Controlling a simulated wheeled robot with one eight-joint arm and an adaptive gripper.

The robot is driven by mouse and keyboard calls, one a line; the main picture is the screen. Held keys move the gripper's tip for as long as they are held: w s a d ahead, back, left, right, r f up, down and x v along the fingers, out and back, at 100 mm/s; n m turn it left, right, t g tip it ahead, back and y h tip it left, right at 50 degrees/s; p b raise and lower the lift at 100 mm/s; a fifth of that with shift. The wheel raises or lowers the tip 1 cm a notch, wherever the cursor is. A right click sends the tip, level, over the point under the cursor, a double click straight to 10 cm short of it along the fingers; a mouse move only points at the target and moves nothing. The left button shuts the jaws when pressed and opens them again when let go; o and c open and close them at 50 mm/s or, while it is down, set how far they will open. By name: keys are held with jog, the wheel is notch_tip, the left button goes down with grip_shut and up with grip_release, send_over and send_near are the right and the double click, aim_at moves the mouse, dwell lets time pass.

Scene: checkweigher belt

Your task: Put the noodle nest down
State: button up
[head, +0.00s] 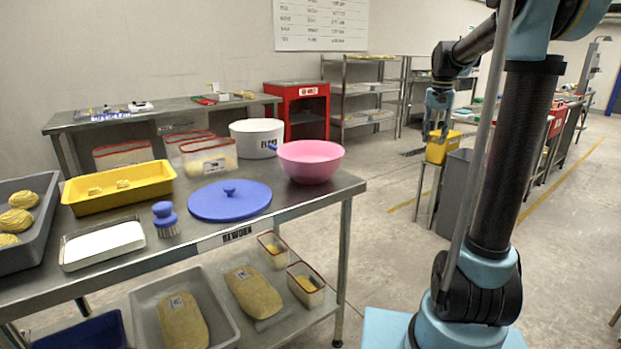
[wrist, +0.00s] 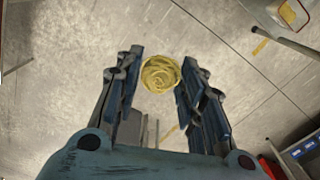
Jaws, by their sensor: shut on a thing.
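My gripper (wrist: 161,70) is shut on a pale yellow, round noodle nest (wrist: 160,75), which sits between the fingertips in the wrist view. Bare floor shows behind the nest. In the head view my gripper (head: 433,130) hangs to the right of the steel table, near a yellow bin (head: 441,151). I cannot make out the held nest in the head view. More noodle nests (head: 16,221) lie in a grey crate (head: 48,222) at the far left of the table.
The steel table (head: 300,212) holds a yellow tray (head: 118,188), a white tray (head: 103,243), a blue lid (head: 230,199), a brush (head: 165,220), a pink bowl (head: 310,162) and a white pot (head: 257,138). A grey bin (head: 456,185) stands on the floor by the yellow bin.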

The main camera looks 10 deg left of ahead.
jog(key=s+a+n, duration=0.4)
jog(key=a, duration=0.9)
jog(key=s+a+n, duration=0.3)
jog(key=s+a, duration=0.2)
jog(key=a, duration=0.7)
jog(key=s+a+n, duration=0.4)
jog(key=a, duration=0.9)
jog(key=shift+w+a+f, duration=0.1)
jog(key=shift+f, duration=4.25)
jog(key=shift+f, duration=0.6)
jog(key=o, duration=0.6)
jog(key=shift+c, duration=0.2)
jog(key=shift+r, duration=0.1)
